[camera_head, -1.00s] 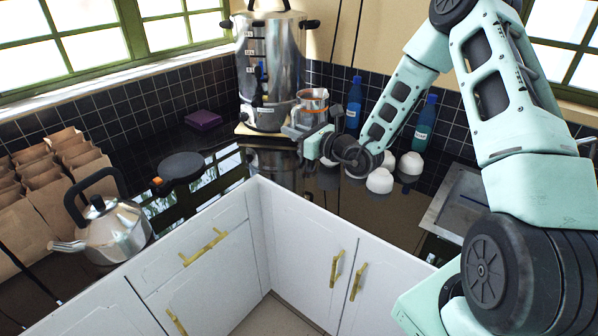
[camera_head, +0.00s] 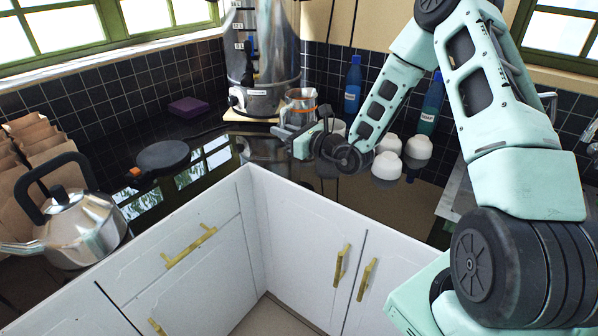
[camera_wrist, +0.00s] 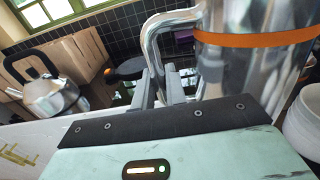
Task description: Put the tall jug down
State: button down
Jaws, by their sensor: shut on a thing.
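The tall jug (camera_head: 302,101) is shiny metal with an orange band near its top. It stands upright in front of the big urn in the head view. In the wrist view the jug (camera_wrist: 250,75) fills the upper right, with its bent metal handle (camera_wrist: 155,45) towards the left. My gripper (camera_head: 290,133) is shut on the jug's handle; in the wrist view its fingers (camera_wrist: 162,88) are at the handle's lower part. The jug's base is partly hidden by my gripper, and I cannot tell whether it touches the counter.
A large metal urn (camera_head: 268,65) stands behind the jug. Several white bowls (camera_head: 387,166) sit to the right, near blue bottles (camera_head: 353,86). A kettle (camera_head: 80,225) and a dark pan (camera_head: 163,155) are at the left.

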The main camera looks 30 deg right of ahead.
notch_tip(320, 180, down, 10)
jog(key=shift+r+p, duration=0.1)
jog(key=shift+p, duration=0.7)
jog(key=shift+f, duration=0.2)
jog(key=c, duration=1.4)
grip_release()
jog(key=shift+c, duration=0.2)
